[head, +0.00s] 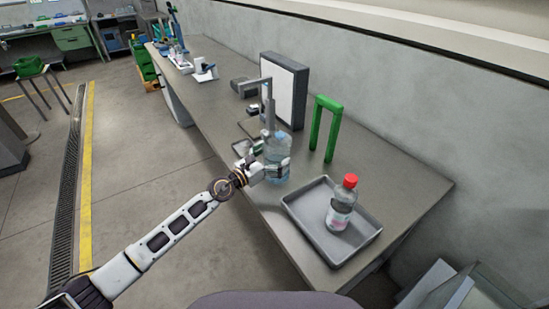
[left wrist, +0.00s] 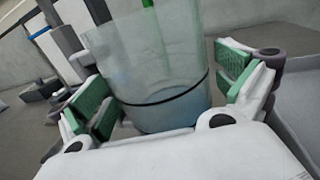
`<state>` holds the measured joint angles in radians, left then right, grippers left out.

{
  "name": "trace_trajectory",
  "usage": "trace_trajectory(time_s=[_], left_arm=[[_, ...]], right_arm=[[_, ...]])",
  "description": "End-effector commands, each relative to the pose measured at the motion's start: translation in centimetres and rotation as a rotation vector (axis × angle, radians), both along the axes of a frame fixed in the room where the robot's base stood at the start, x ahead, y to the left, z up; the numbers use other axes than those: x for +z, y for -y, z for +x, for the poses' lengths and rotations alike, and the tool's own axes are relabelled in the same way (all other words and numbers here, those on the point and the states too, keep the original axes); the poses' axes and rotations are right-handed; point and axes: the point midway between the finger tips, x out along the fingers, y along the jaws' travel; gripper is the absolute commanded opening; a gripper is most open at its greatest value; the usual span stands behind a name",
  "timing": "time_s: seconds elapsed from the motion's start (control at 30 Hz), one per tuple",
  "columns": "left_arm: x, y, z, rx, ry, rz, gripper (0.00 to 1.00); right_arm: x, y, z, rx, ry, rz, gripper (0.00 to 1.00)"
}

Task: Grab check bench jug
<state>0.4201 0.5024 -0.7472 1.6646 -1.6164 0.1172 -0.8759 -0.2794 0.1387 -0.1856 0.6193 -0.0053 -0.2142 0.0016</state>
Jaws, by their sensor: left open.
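A clear bluish jug (head: 277,158) stands upright on the bench (head: 225,112), in front of the grey-framed white panel. My left gripper (head: 270,170) is at the jug's near side, low on its body. In the left wrist view the jug (left wrist: 160,75) fills the middle, with a dark band around its lower part. The green-padded fingers of my left gripper (left wrist: 165,92) are open, one on each side of the jug. I cannot tell whether the pads touch it. My right gripper is not in view.
A grey tray (head: 300,212) holds a clear bottle with a red cap (head: 342,203), right of the jug. A green arch (head: 327,128) stands behind the tray. A white panel (head: 282,90) with a grey fixture stands behind the jug. The wall closes off the bench's far side.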

Motion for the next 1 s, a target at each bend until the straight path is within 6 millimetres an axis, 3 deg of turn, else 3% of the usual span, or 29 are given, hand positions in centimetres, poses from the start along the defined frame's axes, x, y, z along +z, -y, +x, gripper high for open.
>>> trace_trajectory(time_s=[0.67,1.0], left_arm=[[-0.03,0.83,0.77,-0.001,0.0,0.001,1.0],[-0.03,0.81,0.77,0.0,0.0,0.001,0.59]], right_arm=[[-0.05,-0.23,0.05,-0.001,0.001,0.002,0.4],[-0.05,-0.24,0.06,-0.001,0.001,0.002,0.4]])
